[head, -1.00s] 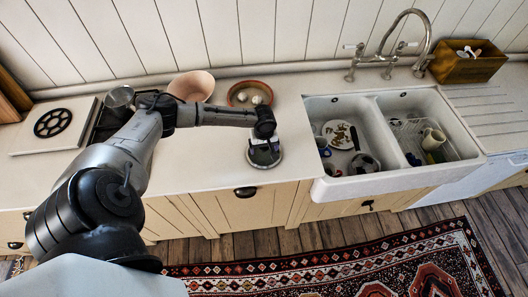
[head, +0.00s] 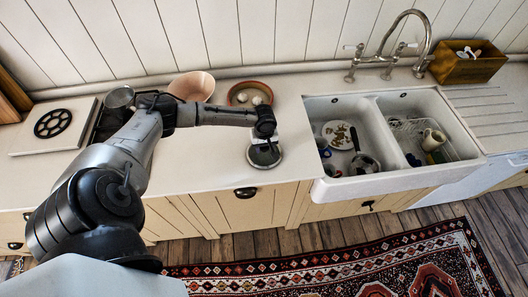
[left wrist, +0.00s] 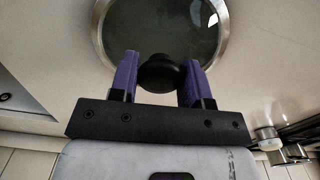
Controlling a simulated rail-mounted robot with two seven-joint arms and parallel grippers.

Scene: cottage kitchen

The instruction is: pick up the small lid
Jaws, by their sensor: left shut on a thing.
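The small lid (head: 265,158) is a round glass disc with a pale metal rim, on the worktop near its front edge, left of the sink. In the left wrist view the lid (left wrist: 158,28) shows its grey-green glass and a black knob (left wrist: 162,74). My left gripper (head: 264,141) comes down over the lid. In the left wrist view the purple fingers of my left gripper (left wrist: 161,68) stand on both sides of the knob and are shut on it. Whether the lid is clear of the worktop cannot be told. My right gripper is not in view.
A pink bowl (head: 191,86) and a brown dish (head: 240,92) with pale round things stand behind the arm. The white double sink (head: 320,190) to the right holds dishes. A black round trivet (head: 53,123) lies at left. The worktop between lid and sink is clear.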

